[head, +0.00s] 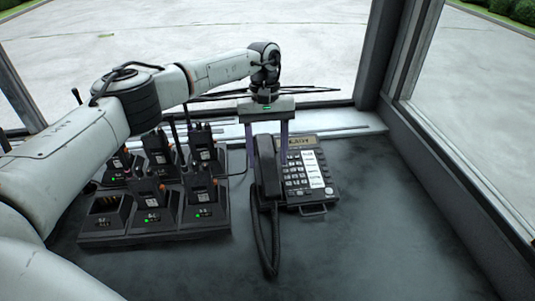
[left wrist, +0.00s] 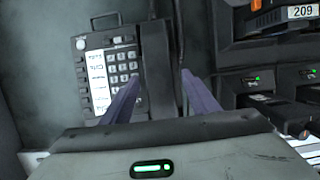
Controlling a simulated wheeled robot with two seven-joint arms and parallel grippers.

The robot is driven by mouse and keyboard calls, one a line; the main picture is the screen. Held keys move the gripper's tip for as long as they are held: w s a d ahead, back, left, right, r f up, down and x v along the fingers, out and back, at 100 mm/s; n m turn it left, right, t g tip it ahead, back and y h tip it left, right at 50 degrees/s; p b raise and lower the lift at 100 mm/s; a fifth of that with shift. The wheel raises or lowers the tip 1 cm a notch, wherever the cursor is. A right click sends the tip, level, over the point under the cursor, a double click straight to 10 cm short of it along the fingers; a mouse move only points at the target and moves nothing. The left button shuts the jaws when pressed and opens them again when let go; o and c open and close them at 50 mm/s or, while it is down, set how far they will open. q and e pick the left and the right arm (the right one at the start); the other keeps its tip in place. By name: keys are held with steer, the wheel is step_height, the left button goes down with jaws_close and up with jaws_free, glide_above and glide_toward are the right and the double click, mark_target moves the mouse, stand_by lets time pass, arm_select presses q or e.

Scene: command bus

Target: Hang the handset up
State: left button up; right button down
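The desk phone (head: 306,178) stands on the dark desk, its keypad facing up; it also shows in the left wrist view (left wrist: 112,66). The black handset (head: 267,174) lies lengthwise along the phone's left side, where a cradle would be. I cannot tell whether it is fully seated. In the left wrist view the handset (left wrist: 157,62) runs beside the keypad. My left gripper (head: 269,160) points down over it, its fingers apart, one on each side of the handset. In the left wrist view the gripper (left wrist: 160,78) shows open, without a clear grip. My right gripper is not in view.
The coiled cord (head: 267,235) hangs from the handset towards the near desk. A charging rack (head: 155,238) with several radios stands close on the left. Windows and a sill lie behind and to the right. The desk (head: 380,235) is clear at right.

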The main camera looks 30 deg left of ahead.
arm_select(q)
steer(key=b+v, duration=0.1)
steer(key=v, duration=0.9)
stand_by(0.3)
